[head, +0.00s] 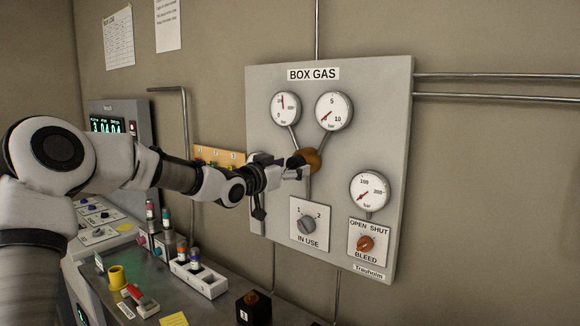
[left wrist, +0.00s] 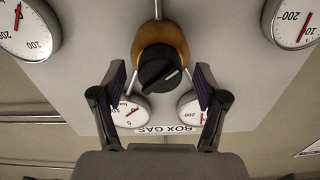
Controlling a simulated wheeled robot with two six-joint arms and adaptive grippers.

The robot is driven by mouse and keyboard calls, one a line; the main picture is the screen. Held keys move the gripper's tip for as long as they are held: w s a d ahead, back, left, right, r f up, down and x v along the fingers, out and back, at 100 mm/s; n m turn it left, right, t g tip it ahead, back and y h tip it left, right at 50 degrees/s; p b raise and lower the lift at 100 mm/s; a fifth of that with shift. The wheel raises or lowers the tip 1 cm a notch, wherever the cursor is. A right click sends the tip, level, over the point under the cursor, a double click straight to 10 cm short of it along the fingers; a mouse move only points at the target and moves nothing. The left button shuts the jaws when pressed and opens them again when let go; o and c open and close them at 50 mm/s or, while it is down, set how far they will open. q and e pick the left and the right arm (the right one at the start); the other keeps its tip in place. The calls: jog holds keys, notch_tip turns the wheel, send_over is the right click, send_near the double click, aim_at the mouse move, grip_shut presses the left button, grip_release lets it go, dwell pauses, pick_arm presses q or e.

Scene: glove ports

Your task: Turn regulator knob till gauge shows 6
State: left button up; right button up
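The regulator is a brass body (head: 313,158) with a black knob (head: 296,161), mid-panel below the two upper gauges. The left wrist view shows the black knob (left wrist: 160,73) with a pale pointer line, from the front and upside down. My left gripper (head: 288,167) is at the knob; in the left wrist view its fingers (left wrist: 160,80) are open on either side, with visible gaps. The upper right gauge (head: 334,111), marked 5 and 10, has its red needle pointing lower left, near the scale's low end. The upper left gauge (head: 284,108) has its needle pointing up. My right gripper is out of view.
The grey BOX GAS panel (head: 262,90) also carries an IN USE selector (head: 306,225), a BLEED knob (head: 366,243) and a lower gauge (head: 369,190). Below left, a bench holds a white rack (head: 199,281) and a yellow cup (head: 118,276). The wall right of the panel has only pipes.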

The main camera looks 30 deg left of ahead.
pick_arm(q)
jog(key=c, duration=1.1)
